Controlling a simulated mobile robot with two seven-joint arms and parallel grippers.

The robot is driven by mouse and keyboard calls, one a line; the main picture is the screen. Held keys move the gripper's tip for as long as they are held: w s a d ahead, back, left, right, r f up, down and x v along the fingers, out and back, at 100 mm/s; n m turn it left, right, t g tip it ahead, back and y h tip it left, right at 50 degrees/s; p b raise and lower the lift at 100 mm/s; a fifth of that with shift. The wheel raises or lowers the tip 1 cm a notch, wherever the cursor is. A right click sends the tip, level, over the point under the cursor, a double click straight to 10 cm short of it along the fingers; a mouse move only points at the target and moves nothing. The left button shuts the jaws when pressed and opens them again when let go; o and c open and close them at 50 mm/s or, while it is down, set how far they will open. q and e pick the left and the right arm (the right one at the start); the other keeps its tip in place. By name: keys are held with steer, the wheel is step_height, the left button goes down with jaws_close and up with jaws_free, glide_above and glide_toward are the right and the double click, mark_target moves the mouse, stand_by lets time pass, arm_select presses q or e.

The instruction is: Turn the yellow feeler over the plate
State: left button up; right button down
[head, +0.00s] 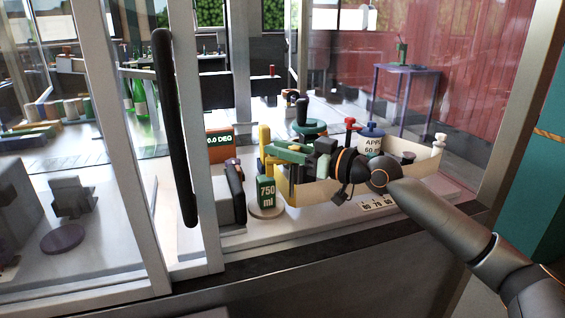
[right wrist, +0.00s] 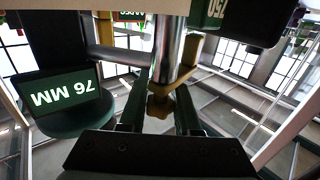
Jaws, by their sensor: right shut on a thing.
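The yellow feeler (head: 264,137) shows in the head view as an upright yellow piece behind the green 750 ml block (head: 266,190). In the right wrist view a yellow arm with a knob (right wrist: 160,104) sits at a steel post (right wrist: 166,50), between the green fingers. My right gripper (head: 278,151) reaches in from the right and is shut on this yellow piece. The block stands on a round plate (head: 267,212). The feeler's lower part is partly hidden by the fingers and block. My left gripper is not in view.
A cream tray (head: 312,191) with a blue-lidded jar (head: 371,139) lies behind and below my right gripper. A white frame post with a black handle (head: 174,130) stands left. A green-topped stand (head: 308,128) is close behind the gripper. A "76 MM" label (right wrist: 65,98) is beside it.

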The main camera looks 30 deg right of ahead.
stand_by(0.3)
steer(key=c, duration=0.6)
jaws_free()
steer(key=shift+s+f, duration=0.1)
steer(key=shift+s, duration=0.05)
steer(key=b+v, duration=0.2)
steer(key=v, duration=0.1)
steer(key=shift+d+f, duration=0.1)
steer(key=shift+f, duration=0.1)
steer(key=b+v, duration=0.3)
steer(key=v, duration=0.6)
steer(key=shift+r, duration=0.25)
